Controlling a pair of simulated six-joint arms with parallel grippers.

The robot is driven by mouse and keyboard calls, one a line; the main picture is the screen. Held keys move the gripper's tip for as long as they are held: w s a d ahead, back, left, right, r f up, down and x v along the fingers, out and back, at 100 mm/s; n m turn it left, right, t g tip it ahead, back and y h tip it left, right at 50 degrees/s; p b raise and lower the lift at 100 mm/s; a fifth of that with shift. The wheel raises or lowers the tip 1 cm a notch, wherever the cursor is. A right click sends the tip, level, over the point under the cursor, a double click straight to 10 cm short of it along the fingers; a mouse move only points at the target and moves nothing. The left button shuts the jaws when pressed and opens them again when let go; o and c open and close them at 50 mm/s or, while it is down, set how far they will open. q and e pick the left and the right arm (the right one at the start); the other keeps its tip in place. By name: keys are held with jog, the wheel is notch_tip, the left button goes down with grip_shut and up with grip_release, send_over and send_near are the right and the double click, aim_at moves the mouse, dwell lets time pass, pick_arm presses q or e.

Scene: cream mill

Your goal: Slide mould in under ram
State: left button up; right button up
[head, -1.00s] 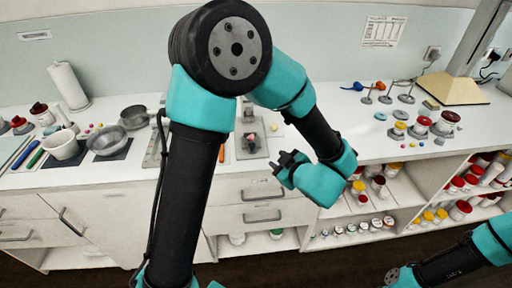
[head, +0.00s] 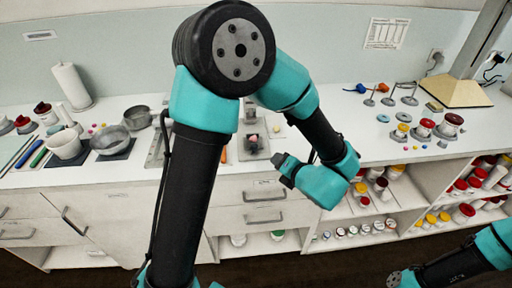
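A grey metal plate or tray (head: 262,152) lies on the counter just right of my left arm's dark link. A small dark piece with a pinkish part (head: 251,139) stands on it; I cannot tell if this is the mould. The ram cannot be made out; my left arm covers part of that area. My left gripper (head: 281,162) is in front of the counter's edge, to the lower right of the grey plate and apart from it. Its fingers are mostly hidden, so its opening does not show. My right arm enters at lower right; its gripper is out of view.
Red-lidded jars (head: 449,125) and small metal stands (head: 409,97) are at right. Open shelves with jars lie below. The counter between is fairly clear.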

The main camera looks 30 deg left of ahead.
aim_at(255, 146)
pick_arm(q)
jog(key=n, duration=1)
jog(key=shift+n, duration=0.3)
jog(key=x, duration=1.7)
jog(key=shift+w+a+f, duration=0.1)
jog(key=shift+a+f, duration=0.05)
jog(key=shift+f, duration=0.05)
jog(key=shift+c, duration=0.4)
grip_shut()
